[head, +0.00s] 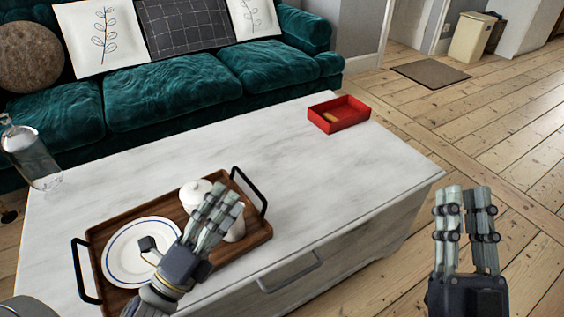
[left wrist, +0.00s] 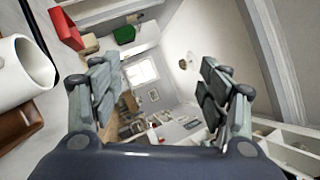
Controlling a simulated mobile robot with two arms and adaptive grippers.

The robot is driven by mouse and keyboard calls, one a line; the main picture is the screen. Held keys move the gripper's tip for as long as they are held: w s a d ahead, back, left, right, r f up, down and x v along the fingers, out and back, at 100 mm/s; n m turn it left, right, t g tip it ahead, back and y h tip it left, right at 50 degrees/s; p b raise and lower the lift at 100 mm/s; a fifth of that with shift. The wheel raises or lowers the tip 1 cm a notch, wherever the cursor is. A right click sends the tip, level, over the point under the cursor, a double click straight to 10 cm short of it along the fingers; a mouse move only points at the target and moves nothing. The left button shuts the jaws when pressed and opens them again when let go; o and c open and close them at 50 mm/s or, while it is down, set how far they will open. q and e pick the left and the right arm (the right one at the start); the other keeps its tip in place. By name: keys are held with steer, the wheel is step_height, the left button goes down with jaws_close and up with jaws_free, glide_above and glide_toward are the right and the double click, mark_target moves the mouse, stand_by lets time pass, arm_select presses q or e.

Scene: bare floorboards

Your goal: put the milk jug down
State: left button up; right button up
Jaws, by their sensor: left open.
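A white jug (head: 236,228) stands on the right part of the wooden tray (head: 262,238), partly hidden behind the fingers of my left gripper (head: 212,215). My left gripper is open and sits over the tray, close to the jug. In the left wrist view a white open-mouthed vessel (left wrist: 22,72), which looks like the jug, is at the left, outside the spread fingers (left wrist: 158,95). Nothing shows between those fingers. I cannot tell whether they touch it. My right gripper (head: 466,205) is raised to the right of the table, with nothing seen in it.
The tray also holds a blue-rimmed plate (head: 120,262) and a white lidded pot (head: 193,192). Black handles rise at its ends. A glass bottle (head: 32,155) stands at the table's left. A red box (head: 338,115) is far right. The tabletop (head: 330,175) between is clear.

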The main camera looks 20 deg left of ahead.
arm_select(q)
steer(key=w+d+r+n+t, duration=0.2)
steer(key=d+r+n, duration=0.9)
steer(key=n, duration=1.1)
steer(key=shift+r+t+h, duration=0.25)
steer(key=shift+t+h, duration=0.05)
